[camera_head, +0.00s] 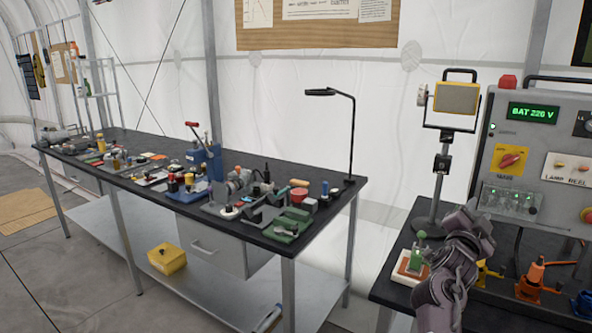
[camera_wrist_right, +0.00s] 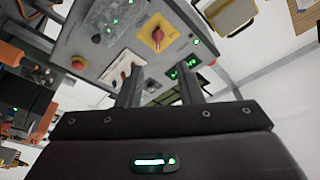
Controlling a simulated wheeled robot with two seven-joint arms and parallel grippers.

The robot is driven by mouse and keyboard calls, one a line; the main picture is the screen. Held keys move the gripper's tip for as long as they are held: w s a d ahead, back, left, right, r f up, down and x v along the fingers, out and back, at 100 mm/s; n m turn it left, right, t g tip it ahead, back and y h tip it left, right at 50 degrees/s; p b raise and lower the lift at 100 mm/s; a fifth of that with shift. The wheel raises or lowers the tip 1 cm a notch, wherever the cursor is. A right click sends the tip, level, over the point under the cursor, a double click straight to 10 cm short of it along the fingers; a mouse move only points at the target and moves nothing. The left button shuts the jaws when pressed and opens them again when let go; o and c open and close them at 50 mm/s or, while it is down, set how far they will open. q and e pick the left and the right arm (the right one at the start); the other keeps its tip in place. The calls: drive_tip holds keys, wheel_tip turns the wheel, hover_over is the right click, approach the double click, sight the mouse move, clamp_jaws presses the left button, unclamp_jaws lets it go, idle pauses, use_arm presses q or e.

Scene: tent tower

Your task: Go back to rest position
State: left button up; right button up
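My right gripper (camera_head: 472,228) is raised over the dark table at the right, in front of the control panel (camera_head: 548,150). The right wrist view shows its two fingers apart with nothing between them (camera_wrist_right: 160,84). The panel (camera_wrist_right: 85,45), with its red knob on a yellow plate, lies beyond the fingertips; I see no contact. My left gripper is not in view.
A lamp on a stand (camera_head: 440,150) and a small board with a green-topped lever (camera_head: 412,263) are close to my right arm. Orange tools (camera_head: 530,280) stand to its right. A long cluttered workbench (camera_head: 330,207) fills the left and middle.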

drive_tip(key=s+a+f+n+g+y, duration=0.1)
drive_tip(key=s+a+f+n+y, duration=0.45)
drive_tip(key=f, duration=0.35)
drive_tip(key=s+a+f+n+g+y, duration=0.1)
drive_tip(key=s+a+f+n+y, duration=0.5)
drive_tip(key=f, duration=0.3)
drive_tip(key=s+a+f+n+g+y, duration=0.1)
drive_tip(key=s+a+f+n+g, duration=0.2)
drive_tip(key=s, duration=0.6)
drive_tip(key=s+a+f+n+g+y, duration=0.1)
drive_tip(key=s+a+f+n+g, duration=0.2)
drive_tip(key=s, duration=0.6)
drive_tip(key=s+a+f+n+g, duration=0.1)
drive_tip(key=s+a+f+g, duration=0.3)
drive_tip(key=s, duration=0.5)
wheel_tip(320, 180, down, 29)
drive_tip(key=s+a, duration=0.1)
drive_tip(key=s, duration=0.1)
drive_tip(key=s+d+f+g, duration=0.2)
drive_tip(key=s+d+f, duration=0.1)
drive_tip(key=s+f, duration=1.5)
drive_tip(key=shift+s+d+f, duration=0.2)
drive_tip(key=shift+s+f, duration=0.2)
drive_tip(key=shift+s, duration=0.35)
drive_tip(key=shift+n, duration=0.25)
